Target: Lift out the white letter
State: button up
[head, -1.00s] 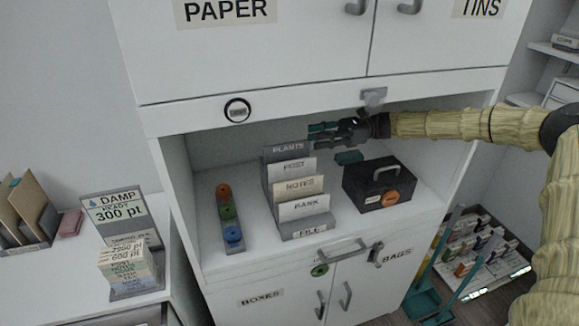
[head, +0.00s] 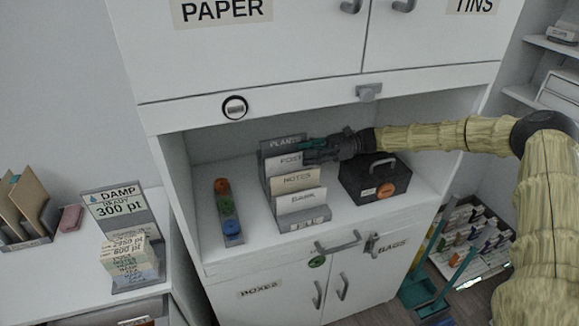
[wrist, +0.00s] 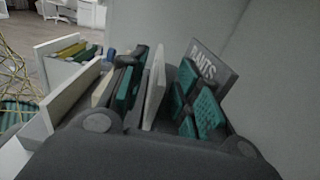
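A grey stepped rack (head: 303,222) stands on the shelf with upright cards in it. A white card marked POST (head: 287,161) is in front of the grey PLANTS panel (head: 275,144). A cream NOTES card (head: 297,181) and a white BANK card (head: 301,200) stand nearer the front. My gripper (head: 318,150) is at the upper right of the POST card. In the wrist view, its teal-padded fingers (wrist: 160,95) are apart, with a pale card (wrist: 154,85) between them. The PLANTS panel (wrist: 212,66) is beyond the right finger. I cannot tell whether the pads touch the card.
A black box with a handle (head: 400,182) stands right of the rack, under my arm. A grey strip with coloured pegs (head: 233,238) lies to the left. The cabinet front edge (head: 330,90) hangs above the opening. Bare shelf lies between strip and rack.

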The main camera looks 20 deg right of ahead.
aim_at(291, 156)
jog(key=shift+s+a+p, duration=0.1)
jog(key=shift+a+p, duration=0.55)
jog(key=shift+a, duration=2.1)
grip_shut()
